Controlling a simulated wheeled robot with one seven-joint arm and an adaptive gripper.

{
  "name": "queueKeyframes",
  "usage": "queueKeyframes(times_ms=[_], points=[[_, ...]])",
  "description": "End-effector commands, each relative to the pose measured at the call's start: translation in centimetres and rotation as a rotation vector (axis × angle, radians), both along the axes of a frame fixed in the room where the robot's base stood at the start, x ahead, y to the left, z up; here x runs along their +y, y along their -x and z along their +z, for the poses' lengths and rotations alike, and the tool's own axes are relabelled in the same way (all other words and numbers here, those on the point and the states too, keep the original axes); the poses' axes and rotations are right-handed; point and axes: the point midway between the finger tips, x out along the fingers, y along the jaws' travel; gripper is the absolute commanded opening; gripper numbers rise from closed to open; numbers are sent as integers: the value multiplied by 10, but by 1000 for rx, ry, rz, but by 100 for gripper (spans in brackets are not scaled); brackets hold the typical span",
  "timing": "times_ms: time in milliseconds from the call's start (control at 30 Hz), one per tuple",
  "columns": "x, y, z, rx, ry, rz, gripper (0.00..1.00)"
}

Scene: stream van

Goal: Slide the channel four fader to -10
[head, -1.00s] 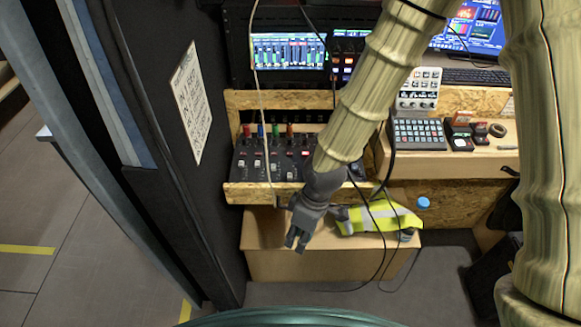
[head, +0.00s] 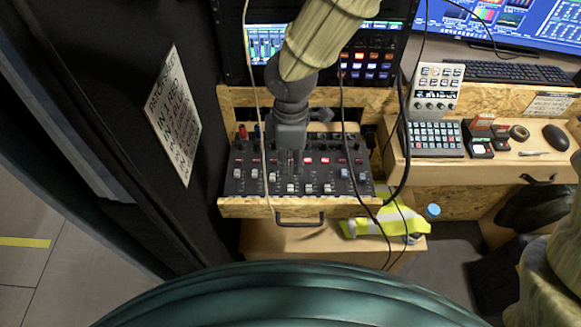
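The audio mixer (head: 316,174) is a dark panel in a pulled-out wooden tray, with a row of pale fader caps and small lit red buttons. My gripper (head: 290,168) points down over the middle-left of the mixer, and its fingers hide part of the panel. A pale fader cap (head: 291,188) shows just in front of the fingertips; by its place in the row it appears to be the channel four fader. I cannot tell whether the fingers touch it. The scale marks are too small to read. The finger gap is unclear.
A thin pale cable (head: 261,130) hangs in front of the mixer's left part, and a dark cable (head: 343,110) hangs at its right. A hi-vis vest (head: 385,222) lies below right. A button panel (head: 435,138) and keyboard (head: 505,72) stand on the right desk.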

Motion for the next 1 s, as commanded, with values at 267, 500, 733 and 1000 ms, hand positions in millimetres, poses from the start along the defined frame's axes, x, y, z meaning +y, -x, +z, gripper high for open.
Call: queueKeyframes(times_ms=[267,500,733,1000], points=[[2,1,-24,2,2,6,29],[2,1,-63,2,3,6,29],[2,1,-93,1,2,5,29],[2,1,-107,0,0,4,29]])
